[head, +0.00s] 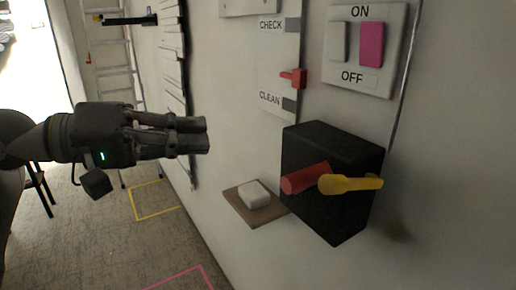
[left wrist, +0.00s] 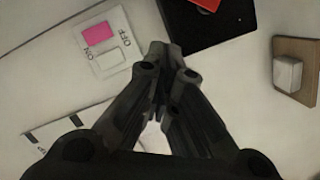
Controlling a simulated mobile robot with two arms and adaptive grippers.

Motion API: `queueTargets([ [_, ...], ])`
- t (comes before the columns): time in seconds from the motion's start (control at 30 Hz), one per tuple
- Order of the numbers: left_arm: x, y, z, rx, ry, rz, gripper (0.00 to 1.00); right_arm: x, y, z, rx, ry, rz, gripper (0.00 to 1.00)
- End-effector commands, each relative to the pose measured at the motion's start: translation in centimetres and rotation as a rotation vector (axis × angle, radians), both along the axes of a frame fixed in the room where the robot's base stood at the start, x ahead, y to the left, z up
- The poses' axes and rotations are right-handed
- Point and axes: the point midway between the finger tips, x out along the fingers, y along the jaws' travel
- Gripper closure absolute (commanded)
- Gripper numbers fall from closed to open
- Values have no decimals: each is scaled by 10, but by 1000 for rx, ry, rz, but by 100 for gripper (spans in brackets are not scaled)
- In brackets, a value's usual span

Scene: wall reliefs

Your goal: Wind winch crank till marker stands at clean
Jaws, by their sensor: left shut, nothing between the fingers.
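The winch is a black box (head: 335,170) on the wall, with a yellow crank arm (head: 350,184) and a red handle (head: 305,179) pointing left. A red marker (head: 293,77) stands on the white scale strip (head: 272,60) between the CHECK and CLEAN labels, a little above CLEAN (head: 270,98). My left gripper (head: 207,134) is shut and empty, in front of the wall, left of the winch and apart from it. In the left wrist view the fingers (left wrist: 160,110) are together below the black box (left wrist: 215,20), and the red handle (left wrist: 207,4) is cut off at the top edge. My right gripper is out of view.
A ladder (head: 106,75) leans farther back. The floor (head: 110,240) is mostly clear.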

Motion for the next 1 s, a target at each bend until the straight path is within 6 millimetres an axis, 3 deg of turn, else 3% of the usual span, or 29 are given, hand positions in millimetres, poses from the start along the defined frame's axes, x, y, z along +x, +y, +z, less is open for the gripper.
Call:
queueTargets([
  [0.2, 9, -25, 0, 3, -4, -8, 100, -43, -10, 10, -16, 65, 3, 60],
  [0.33, 20, -51, -2, 0, -3, -8, 100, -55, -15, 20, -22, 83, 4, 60],
  [0.57, 40, -95, -9, -1, -2, -7, 100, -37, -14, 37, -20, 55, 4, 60],
  [0.77, 19, -105, -28, 2, -2, -3, 100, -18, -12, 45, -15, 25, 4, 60],
  [1.0, 12, -109, -34, 1, -4, -2, 100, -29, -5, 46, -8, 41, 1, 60],
])
